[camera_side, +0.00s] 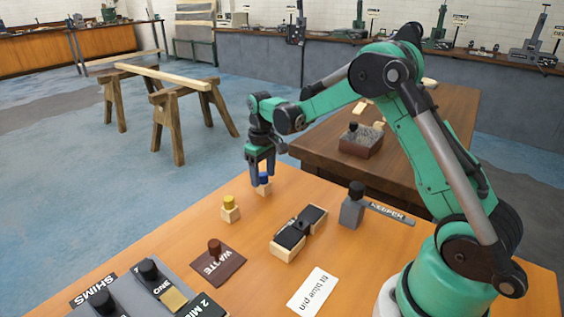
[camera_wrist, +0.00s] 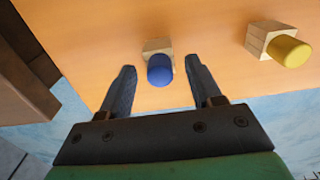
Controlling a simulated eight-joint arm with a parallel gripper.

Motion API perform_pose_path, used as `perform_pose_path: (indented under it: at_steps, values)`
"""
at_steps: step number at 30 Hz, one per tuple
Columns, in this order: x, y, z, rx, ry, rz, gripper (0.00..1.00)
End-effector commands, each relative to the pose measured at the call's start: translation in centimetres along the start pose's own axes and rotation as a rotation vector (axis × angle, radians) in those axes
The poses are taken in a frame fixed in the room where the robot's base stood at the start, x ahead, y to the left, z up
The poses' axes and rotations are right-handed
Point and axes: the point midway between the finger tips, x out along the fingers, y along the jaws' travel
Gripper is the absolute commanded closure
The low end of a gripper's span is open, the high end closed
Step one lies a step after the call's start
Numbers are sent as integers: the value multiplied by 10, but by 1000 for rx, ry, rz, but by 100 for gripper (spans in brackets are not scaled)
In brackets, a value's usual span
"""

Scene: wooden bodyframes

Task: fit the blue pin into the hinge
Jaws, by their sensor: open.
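The blue pin (camera_side: 264,178) stands upright in a small wooden block (camera_side: 263,189) near the far edge of the table. My gripper (camera_side: 260,177) is over it, pointing down. In the wrist view the open fingers of my gripper (camera_wrist: 165,92) are on both sides of the blue pin (camera_wrist: 160,70), with gaps beside it. The hinge (camera_side: 299,229), black leaves on a wooden piece, lies in the middle of the table, nearer the camera. A hole in it is too small to make out.
A yellow pin (camera_side: 229,202) stands in its own block left of the blue one. A brown pin sits on the WASTE plate (camera_side: 217,264). A grey block with a black knob (camera_side: 353,207) is right of the hinge. A grey shims tray (camera_side: 130,299) and a white card (camera_side: 313,291) lie in front.

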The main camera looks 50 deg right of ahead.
Motion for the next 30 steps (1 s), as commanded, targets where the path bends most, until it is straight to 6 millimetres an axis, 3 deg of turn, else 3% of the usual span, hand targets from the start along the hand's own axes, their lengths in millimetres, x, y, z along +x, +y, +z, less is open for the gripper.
perform_pose_path:
  at_steps: [2,6,8,30]
  values:
    - [0,0,0,0,0,0,48]
    - [0,0,0,0,0,0,88]
    - [0,0,0,0,0,0,100]
    - [-8,0,0,0,0,0,100]
